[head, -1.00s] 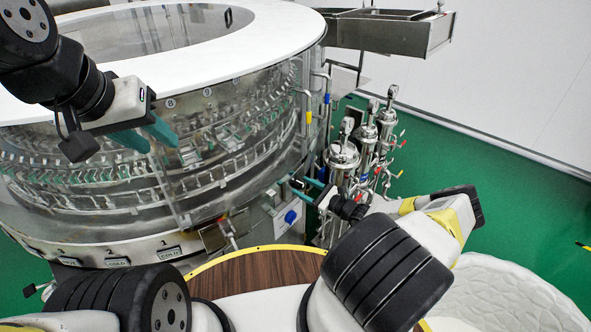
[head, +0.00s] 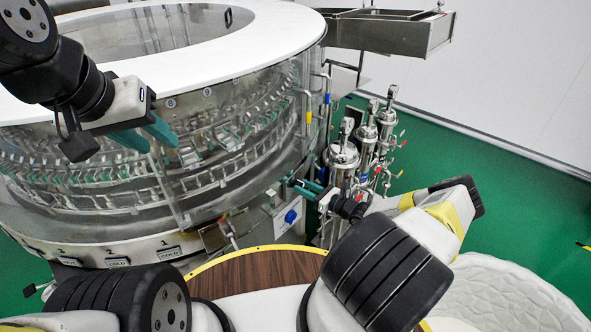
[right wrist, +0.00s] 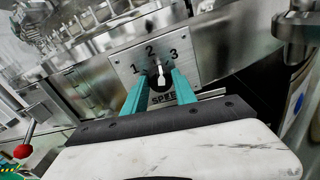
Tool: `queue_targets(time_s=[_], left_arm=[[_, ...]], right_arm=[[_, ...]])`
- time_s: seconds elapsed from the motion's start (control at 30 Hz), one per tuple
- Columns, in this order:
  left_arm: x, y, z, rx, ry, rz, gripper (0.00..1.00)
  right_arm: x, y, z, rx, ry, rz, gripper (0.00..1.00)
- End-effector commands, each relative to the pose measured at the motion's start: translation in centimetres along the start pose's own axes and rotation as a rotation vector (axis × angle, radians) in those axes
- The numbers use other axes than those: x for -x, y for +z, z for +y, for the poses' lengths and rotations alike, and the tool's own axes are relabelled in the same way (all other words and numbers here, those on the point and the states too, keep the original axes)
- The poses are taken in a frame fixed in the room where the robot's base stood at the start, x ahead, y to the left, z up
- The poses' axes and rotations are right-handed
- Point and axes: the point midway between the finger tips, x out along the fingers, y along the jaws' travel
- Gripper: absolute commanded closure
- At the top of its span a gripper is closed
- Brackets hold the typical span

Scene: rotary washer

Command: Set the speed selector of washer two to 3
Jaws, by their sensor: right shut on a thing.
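The speed selector (right wrist: 161,77) is a small dark knob with a white pointer on a metal plate marked 1, 2, 3 and partly hidden "SPEED" lettering. The pointer stands roughly upright in the right wrist view, near 2; its exact setting I cannot tell. My right gripper (right wrist: 160,81) is shut on the knob, one teal finger on each side. In the head view my right gripper (head: 297,187) reaches the lower right side of the washer (head: 85,252), and the knob is not clear there. My left gripper (head: 162,146) is open and empty, in front of the washer's clear wall.
Metal filter housings (head: 341,158) with small valves stand just right of my right gripper. A red ball-topped lever (right wrist: 22,151) shows at the left in the right wrist view. A wood-topped table (head: 255,268) with a yellow edge lies below.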

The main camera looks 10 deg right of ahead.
Motion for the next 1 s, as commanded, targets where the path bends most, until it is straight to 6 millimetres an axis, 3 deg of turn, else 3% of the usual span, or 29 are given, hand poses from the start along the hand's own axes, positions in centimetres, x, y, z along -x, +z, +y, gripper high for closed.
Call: queue_targets(time_s=[0.5, 1.0], left_arm=[[0.00, 0.00, 0.00, 0.000, 0.000, 0.000, 0.64], [0.00, 0.00, 0.00, 0.000, 0.000, 0.000, 0.64]], right_arm=[[0.01, 0.14, -0.25, -0.382, 0.004, 0.025, 1.00], [0.02, 0.15, -0.33, -0.494, 0.004, 0.032, 1.00]])
